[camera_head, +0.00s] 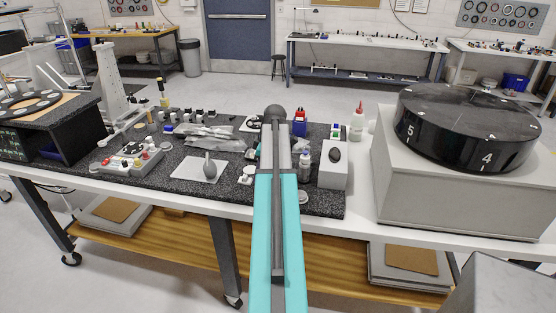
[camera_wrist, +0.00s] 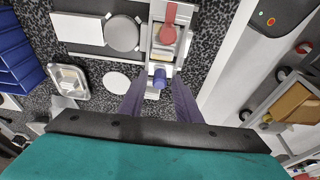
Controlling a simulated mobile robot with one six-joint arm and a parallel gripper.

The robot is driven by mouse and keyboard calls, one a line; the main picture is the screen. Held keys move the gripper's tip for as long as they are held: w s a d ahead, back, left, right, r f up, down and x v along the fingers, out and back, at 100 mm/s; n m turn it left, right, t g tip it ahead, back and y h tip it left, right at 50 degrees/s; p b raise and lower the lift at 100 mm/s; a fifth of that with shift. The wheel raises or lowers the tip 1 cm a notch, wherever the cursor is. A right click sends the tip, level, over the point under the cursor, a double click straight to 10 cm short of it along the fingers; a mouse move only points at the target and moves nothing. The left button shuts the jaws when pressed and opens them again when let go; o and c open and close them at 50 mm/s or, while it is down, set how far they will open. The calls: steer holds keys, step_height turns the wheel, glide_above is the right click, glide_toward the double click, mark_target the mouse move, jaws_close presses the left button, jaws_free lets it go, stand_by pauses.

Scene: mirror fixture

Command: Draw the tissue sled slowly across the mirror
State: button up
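In the wrist view a narrow pale fixture (camera_wrist: 154,63) stands on the speckled dark top, with a red knob (camera_wrist: 168,35) on its far part. I cannot tell for sure which part is the tissue sled or the mirror. In the head view my teal arm covers this area, and the fingers are hidden.
Left of the fixture lie a grey disc (camera_wrist: 122,33), a white disc (camera_wrist: 117,82) and a metal tray (camera_wrist: 68,80). A white box (camera_head: 333,170) and a bottle (camera_head: 305,167) stand right of my arm. A large black drum (camera_head: 465,125) is farther right.

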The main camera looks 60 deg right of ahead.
steer(key=shift+d+r+p, duration=0.15)
steer(key=shift+r+p, duration=0.35)
steer(key=shift+p, duration=0.05)
steer(key=shift+r+p, duration=1.15)
steer(key=shift+r, duration=1.1)
